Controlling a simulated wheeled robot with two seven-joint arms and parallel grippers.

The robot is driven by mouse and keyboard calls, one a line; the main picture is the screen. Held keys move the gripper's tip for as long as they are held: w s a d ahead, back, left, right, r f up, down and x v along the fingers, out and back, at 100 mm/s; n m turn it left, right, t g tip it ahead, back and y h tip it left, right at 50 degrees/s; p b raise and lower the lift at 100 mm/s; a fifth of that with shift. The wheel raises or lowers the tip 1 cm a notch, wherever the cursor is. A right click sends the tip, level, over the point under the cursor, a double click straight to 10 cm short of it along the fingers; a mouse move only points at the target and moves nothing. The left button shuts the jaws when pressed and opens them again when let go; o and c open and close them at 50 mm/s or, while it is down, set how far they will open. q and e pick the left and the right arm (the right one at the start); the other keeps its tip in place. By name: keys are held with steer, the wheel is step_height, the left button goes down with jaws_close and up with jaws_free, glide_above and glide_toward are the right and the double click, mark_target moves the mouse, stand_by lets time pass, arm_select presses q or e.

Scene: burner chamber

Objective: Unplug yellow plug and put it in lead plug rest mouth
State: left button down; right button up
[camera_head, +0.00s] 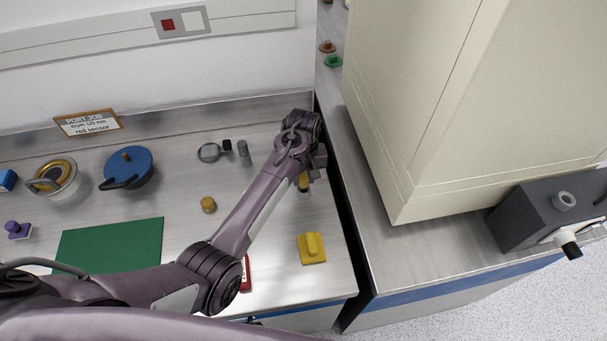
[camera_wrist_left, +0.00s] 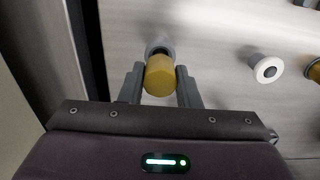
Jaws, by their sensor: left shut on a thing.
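My left gripper (camera_head: 305,181) is at the right end of the steel bench, pointing down. It is shut on the yellow plug (camera_head: 304,183), which also shows between the two fingers in the left wrist view (camera_wrist_left: 160,76). A grey round socket or rest (camera_wrist_left: 160,47) is directly behind the plug in the wrist view, and a bit of grey (camera_head: 304,193) shows under it in the head view. I cannot tell whether the plug is seated in it or just above it. My right gripper is not in view.
A grey post with a white ring top (camera_wrist_left: 268,69) stands beside the gripper. A yellow block (camera_head: 312,249) lies near the front edge, a brass cylinder (camera_head: 208,205) to the left. A dark gap and a tall cream cabinet (camera_head: 430,110) are on the right. A green mat (camera_head: 110,245) lies left.

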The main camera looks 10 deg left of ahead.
arm_select(q)
steer(key=shift+f+b, duration=0.35)
steer(key=shift+f, duration=0.7)
steer(key=c, duration=1)
jaws_free()
steer(key=shift+f, duration=0.1)
step_height(320, 180, up, 7)
steer(key=shift+r+b, duration=0.1)
steer(key=shift+b, duration=1)
steer(key=shift+r, duration=0.3)
